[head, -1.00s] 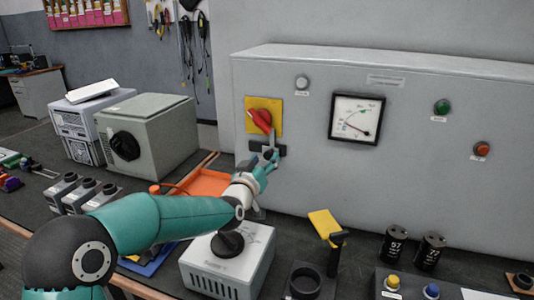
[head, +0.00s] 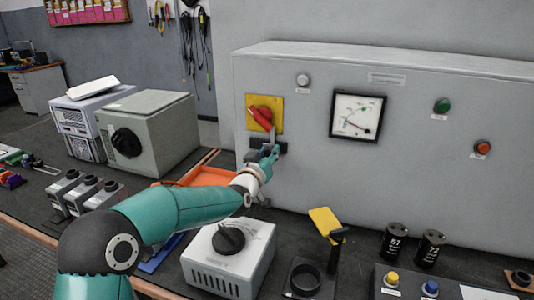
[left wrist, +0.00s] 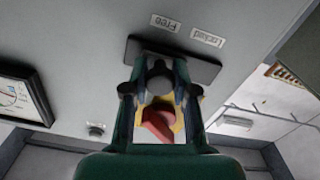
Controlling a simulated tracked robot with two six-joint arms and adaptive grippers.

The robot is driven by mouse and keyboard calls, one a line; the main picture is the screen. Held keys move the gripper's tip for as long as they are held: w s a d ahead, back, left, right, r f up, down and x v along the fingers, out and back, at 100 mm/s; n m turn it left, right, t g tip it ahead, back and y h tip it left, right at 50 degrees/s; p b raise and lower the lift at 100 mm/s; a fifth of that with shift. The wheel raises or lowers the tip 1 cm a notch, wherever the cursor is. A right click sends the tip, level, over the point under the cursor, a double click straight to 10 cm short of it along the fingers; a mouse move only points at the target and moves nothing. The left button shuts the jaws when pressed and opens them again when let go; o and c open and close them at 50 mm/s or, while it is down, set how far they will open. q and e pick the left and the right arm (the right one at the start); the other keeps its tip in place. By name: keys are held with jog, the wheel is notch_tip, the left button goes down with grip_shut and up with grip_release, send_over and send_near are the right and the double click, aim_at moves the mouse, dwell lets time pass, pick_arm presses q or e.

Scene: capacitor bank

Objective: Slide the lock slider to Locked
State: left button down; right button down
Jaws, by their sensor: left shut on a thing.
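The lock slider's dark plate (head: 283,147) is on the front of the grey cabinet, just below the red rotary handle (head: 261,117) on its yellow plate. It also shows in the left wrist view (left wrist: 207,70), with the labels Free (left wrist: 165,22) and Locked (left wrist: 208,38) upside down beside it. My left gripper (head: 269,153) is at the plate. In the left wrist view its fingers (left wrist: 160,90) are closed around the round slider knob (left wrist: 158,82), which appears nearer the Free label. The red handle shows beyond, between the fingers. My right gripper is not in view.
A dial meter (head: 357,117) and a white lamp (head: 302,80) are on the cabinet right of the handle. A yellow-topped tool (head: 325,222) stands to the right.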

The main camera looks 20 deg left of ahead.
pick_arm(q)
jog(key=a+b, duration=0.2)
jog(key=a, duration=0.1)
jog(key=shift+a+b, duration=0.25)
jog(key=shift+b, duration=0.05)
jog(key=c, duration=0.9)
grip_release()
jog(key=shift+w+a, duration=0.1)
jog(key=shift+a, duration=0.05)
